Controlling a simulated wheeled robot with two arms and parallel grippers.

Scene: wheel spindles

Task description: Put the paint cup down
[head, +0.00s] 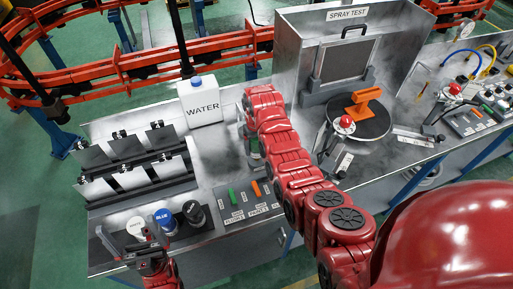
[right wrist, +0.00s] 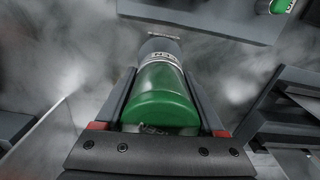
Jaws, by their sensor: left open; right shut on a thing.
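A green paint cup (right wrist: 165,95) with a grey band and a label is between the fingers of my right gripper (right wrist: 160,80) in the right wrist view. The gripper is shut on it. In the head view my red right arm mostly hides that gripper and cup; a bit of green (head: 257,146) shows beside the arm. I cannot tell whether the cup touches the surface below. White (head: 135,227), blue (head: 165,220) and black (head: 193,212) paint cups stand in a row at the front left. My left gripper (head: 148,246) is open in front of the white and blue cups.
A WATER container (head: 200,103) stands behind. A rack of dark and white panels (head: 130,160) is at the left. A control panel (head: 245,202) lies near the front. The spray test booth (head: 345,60) and a round turntable (head: 360,120) are at the right.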

